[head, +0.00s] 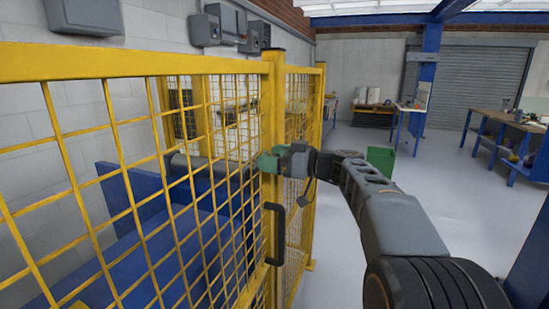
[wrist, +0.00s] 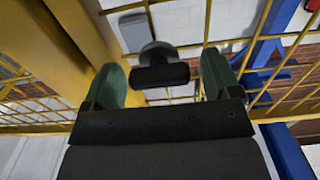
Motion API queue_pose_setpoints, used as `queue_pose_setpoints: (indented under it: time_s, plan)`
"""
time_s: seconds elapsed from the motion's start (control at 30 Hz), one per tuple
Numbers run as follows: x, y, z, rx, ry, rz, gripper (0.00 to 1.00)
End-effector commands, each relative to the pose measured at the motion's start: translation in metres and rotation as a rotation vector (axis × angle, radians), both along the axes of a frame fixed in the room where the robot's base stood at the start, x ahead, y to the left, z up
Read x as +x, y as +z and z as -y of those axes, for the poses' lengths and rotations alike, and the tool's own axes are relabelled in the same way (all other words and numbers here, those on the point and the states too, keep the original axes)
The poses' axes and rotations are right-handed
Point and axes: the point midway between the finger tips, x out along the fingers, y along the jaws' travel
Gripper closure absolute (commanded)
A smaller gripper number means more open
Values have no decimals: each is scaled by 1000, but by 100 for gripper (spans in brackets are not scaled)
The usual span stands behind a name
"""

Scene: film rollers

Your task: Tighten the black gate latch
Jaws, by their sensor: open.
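In the wrist view a black latch (wrist: 160,75), with a wide bar in front of a rounded grey-black base, sits between the two green fingers of my gripper (wrist: 162,62). A gap shows on each side of the bar, so the fingers are open around it without gripping it. In the head view my gripper (head: 268,161) is at the yellow gate post, above a black pull handle (head: 275,235). The latch cannot be made out there, as my gripper and wrist cover that spot.
A yellow mesh fence (head: 130,67) fills the left, with blue equipment (head: 180,245) behind it. A green bin (head: 381,160) stands beyond my arm. Workbenches (head: 510,122) line the far right. The grey floor between is mostly clear.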

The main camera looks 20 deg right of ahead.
Motion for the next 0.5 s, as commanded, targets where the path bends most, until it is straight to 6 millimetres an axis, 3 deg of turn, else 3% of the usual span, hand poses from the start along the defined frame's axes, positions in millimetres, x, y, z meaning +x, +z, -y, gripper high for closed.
queue_pose_setpoints:
  time_s: [0.1,0.5]
  plan:
    - [0,0,0,0,0,0,18]
    - [0,0,0,0,0,0,56]
